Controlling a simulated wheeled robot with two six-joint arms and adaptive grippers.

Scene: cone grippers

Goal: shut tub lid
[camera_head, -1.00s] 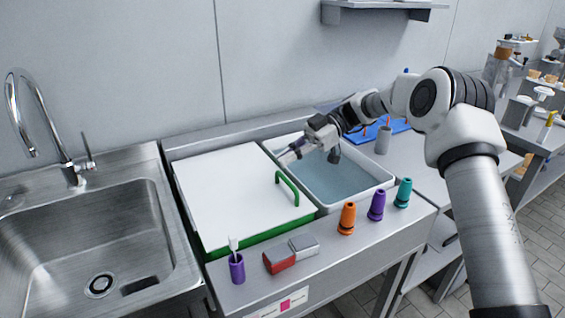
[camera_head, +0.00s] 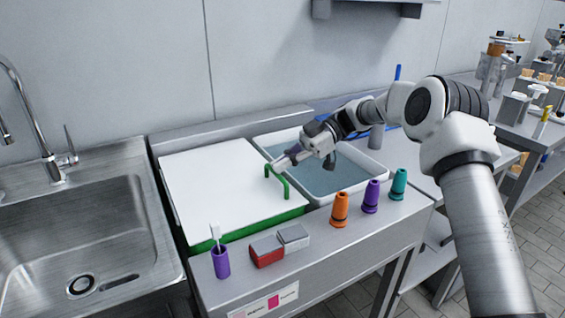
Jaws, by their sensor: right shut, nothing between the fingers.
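A flat white lid (camera_head: 215,190) with a green front edge lies level on the counter's left part. Its green bar handle (camera_head: 279,181) stands up near the right edge. To the right, a pale tub (camera_head: 382,178) stands open with bluish water in it; its left side meets the lid's right edge. My right gripper (camera_head: 276,164) is shut and empty, reaching in from the right over the tub. Its tips are right at the far end of the handle; I cannot tell whether they touch it. My left gripper is not in view.
A purple cup (camera_head: 221,262) with a brush, a red and grey block (camera_head: 266,251), and orange (camera_head: 339,209), purple (camera_head: 371,197) and teal (camera_head: 399,184) cones line the front counter. A sink (camera_head: 85,225) is at left. A wall shelf (camera_head: 370,8) hangs above.

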